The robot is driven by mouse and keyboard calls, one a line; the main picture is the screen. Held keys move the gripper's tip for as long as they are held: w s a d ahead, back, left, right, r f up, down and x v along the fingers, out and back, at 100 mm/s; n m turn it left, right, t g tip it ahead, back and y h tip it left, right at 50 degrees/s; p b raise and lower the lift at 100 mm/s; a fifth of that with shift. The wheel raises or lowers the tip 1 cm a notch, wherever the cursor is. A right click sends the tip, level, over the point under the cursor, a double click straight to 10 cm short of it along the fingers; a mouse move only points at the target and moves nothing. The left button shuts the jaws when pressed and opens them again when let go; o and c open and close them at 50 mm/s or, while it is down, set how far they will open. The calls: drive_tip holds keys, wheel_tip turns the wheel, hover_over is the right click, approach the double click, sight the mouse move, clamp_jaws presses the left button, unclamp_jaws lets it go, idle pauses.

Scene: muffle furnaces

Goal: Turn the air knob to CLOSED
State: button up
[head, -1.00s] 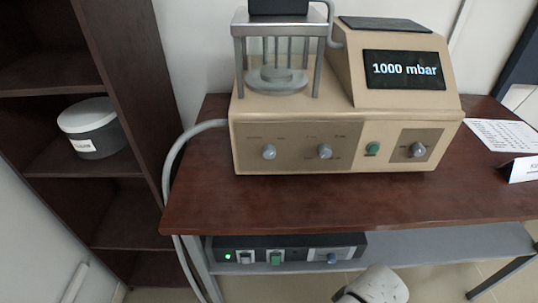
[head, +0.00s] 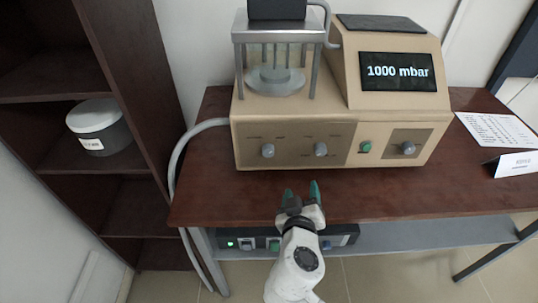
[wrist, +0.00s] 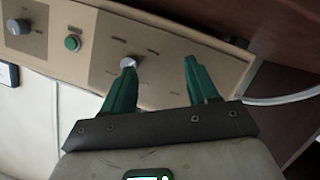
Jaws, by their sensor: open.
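The beige machine (head: 340,115) on the table has several grey knobs on its front. They are a left knob (head: 267,150), a middle knob (head: 320,150) and a right knob (head: 408,147). Their labels are too small to read, so I cannot tell which is the air knob or its setting. My gripper (head: 301,189) is open and empty, in front of the left and middle knobs and apart from them. In the wrist view, the middle knob (wrist: 128,61) shows at the tip of one green finger of my gripper (wrist: 159,64); the left knob is not visible there.
A green button (head: 366,146) sits between the middle and right knobs. A black box (head: 345,240) with a green light is on the shelf below. A grey hose (head: 178,165) hangs at the left. A folded card (head: 512,165) stands on the table (head: 400,190) at right.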

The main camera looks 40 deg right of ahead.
sight(269, 154)
drive_tip(key=w+a+r+n+t, duration=0.2)
drive_tip(key=w+a+n+t, duration=0.15)
drive_tip(key=a, duration=0.25)
drive_tip(key=shift+m+t, duration=0.35)
drive_tip(key=shift+t, duration=0.1)
drive_tip(key=p+x, duration=0.2)
drive_tip(key=x, duration=0.9)
drive_tip(key=shift+w+a+r+p, duration=0.15)
drive_tip(key=shift+a+p, duration=0.1)
drive_tip(key=shift+p, duration=0.15)
drive_tip(key=c, duration=1)
